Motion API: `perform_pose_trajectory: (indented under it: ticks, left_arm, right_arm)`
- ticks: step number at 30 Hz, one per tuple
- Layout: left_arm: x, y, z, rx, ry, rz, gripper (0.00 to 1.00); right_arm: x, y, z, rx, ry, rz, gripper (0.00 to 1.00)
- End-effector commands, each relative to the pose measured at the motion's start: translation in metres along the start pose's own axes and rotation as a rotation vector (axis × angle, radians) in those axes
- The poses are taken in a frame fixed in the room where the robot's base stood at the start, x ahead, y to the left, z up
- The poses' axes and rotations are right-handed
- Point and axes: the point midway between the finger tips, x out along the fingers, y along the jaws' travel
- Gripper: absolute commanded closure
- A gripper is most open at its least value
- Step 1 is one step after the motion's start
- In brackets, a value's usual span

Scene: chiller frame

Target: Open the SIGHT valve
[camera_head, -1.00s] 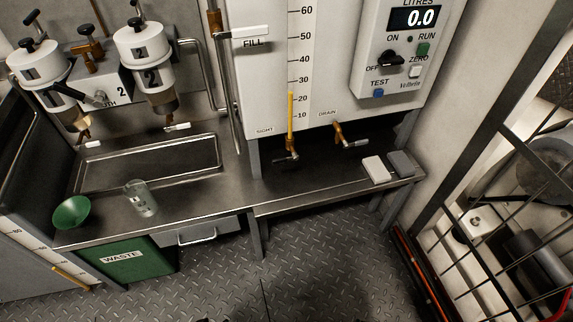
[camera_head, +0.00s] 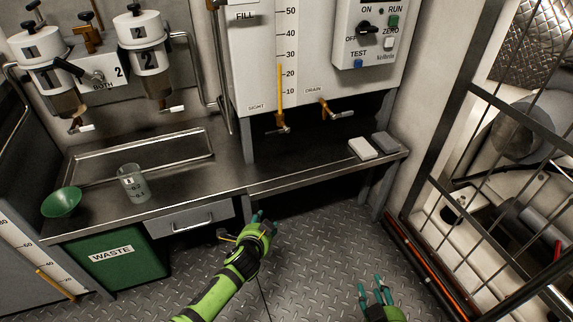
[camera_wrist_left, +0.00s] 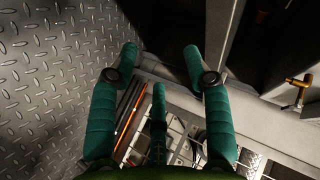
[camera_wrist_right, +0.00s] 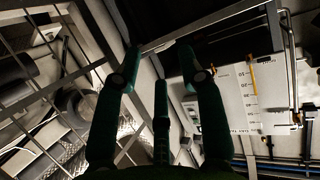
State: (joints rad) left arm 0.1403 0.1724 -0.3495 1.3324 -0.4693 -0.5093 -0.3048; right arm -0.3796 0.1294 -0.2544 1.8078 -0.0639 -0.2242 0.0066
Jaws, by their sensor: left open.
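The SIGHT valve (camera_head: 281,122) is a small brass valve with a grey lever, below the yellow sight tube (camera_head: 280,88) under the white tank. The SIGHT label (camera_head: 256,107) is just left of it. My left gripper (camera_head: 259,217) is open and empty, in front of the bench edge and well below the valve. Its teal fingers are spread in the left wrist view (camera_wrist_left: 162,52). A brass valve (camera_wrist_left: 300,82) shows at that view's right edge; I cannot tell which one. My right gripper (camera_head: 373,288) is open and empty, low over the floor; its fingers are apart in the right wrist view (camera_wrist_right: 160,58).
The DRAIN valve (camera_head: 327,110) is close to the right of the SIGHT valve. A beaker (camera_head: 133,185) and a green funnel (camera_head: 61,202) are at left. A metal cage (camera_head: 500,150) is at right.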

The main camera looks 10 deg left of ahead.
Motion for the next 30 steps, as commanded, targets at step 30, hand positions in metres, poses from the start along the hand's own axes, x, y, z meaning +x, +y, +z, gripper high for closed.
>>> perform_pose_trajectory:
  ticks: [30]
  left_arm:
    - [-0.003, -0.21, -0.11, 0.411, -0.003, -0.559, 0.51]
  right_arm:
    - [-0.147, -0.027, -0.236, -0.001, 0.915, -0.041, 0.6]
